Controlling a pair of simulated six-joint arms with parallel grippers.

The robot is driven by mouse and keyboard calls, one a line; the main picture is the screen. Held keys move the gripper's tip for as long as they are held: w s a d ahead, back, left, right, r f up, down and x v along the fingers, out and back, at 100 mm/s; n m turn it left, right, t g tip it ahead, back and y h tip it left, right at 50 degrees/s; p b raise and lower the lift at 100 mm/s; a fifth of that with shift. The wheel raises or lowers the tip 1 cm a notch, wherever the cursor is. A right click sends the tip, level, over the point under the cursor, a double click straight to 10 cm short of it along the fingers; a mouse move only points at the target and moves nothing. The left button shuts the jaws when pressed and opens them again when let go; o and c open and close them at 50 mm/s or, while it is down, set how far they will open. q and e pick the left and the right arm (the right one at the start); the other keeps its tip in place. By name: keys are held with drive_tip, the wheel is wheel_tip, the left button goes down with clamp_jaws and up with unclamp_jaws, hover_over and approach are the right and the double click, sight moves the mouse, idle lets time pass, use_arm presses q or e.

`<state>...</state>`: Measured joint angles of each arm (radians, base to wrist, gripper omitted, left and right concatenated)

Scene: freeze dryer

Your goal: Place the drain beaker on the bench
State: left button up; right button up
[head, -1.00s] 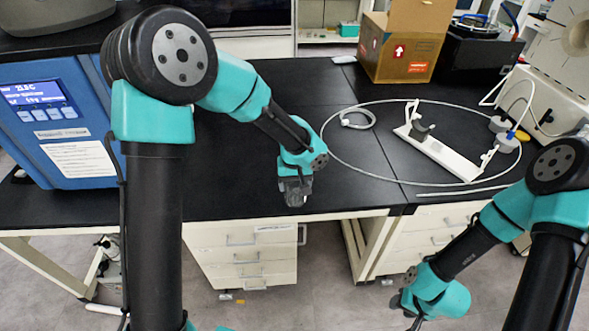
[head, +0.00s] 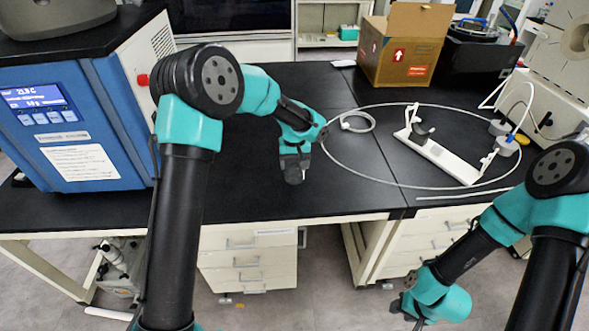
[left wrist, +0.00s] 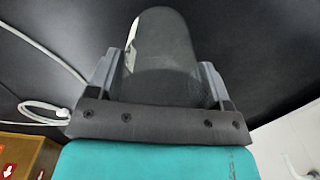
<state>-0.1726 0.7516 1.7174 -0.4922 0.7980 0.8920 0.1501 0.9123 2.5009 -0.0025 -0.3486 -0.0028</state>
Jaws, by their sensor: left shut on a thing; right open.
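The drain beaker (left wrist: 160,50) is a clear, dark-looking vessel with a rounded outline in the left wrist view. It sits between the two fingers of my left gripper (left wrist: 160,82), which is shut on it. In the head view my left gripper (head: 293,172) points down over the front part of the black bench (head: 235,185). The beaker is mostly hidden there, and I cannot tell whether it touches the bench top. My right gripper (head: 408,306) is low in front of the bench, open and apart from the bench things.
A blue freeze dryer (head: 110,120) stands on the left. A pale hose loop (head: 335,155) surrounds a white stand (head: 440,155) on the right. A cardboard box (head: 400,50) is at the back. Bare bench lies around the left gripper.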

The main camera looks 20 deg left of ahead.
use_arm(q)
drive_tip(key=shift+w+a, duration=0.1)
drive_tip(key=shift+w, duration=0.2)
drive_tip(key=shift+f, duration=1.75)
drive_tip(key=shift+f, duration=0.15)
drive_tip(key=o, duration=0.9)
drive_tip(key=shift+o, duration=0.2)
wheel_tip(320, 180, up, 12)
drive_tip(key=shift+o, duration=0.2)
